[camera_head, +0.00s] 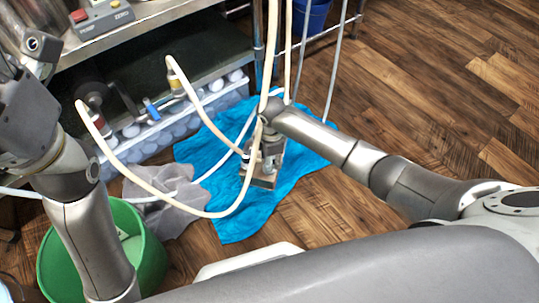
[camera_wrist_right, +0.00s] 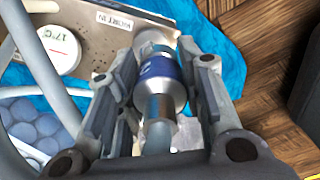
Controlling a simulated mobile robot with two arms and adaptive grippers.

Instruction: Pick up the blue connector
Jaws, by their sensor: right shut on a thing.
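The blue connector (camera_wrist_right: 160,82) is a silver cylinder with a blue band. In the right wrist view it lies between the two fingers of my right gripper (camera_wrist_right: 158,75), which is shut on it. In the head view my right gripper (camera_head: 268,150) points down over a small metal block (camera_head: 262,180) on the blue cloth. The connector is hard to make out there, behind the gripper and hoses. My left arm rises at the left edge; its fingertips cannot be made out.
A blue cloth (camera_head: 226,222) lies on the wooden floor, beside a grey cloth (camera_head: 160,212) and a green bucket (camera_head: 152,262). Pale hoses (camera_head: 140,184) loop around the right gripper. A metal shelf (camera_head: 150,18) stands behind.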

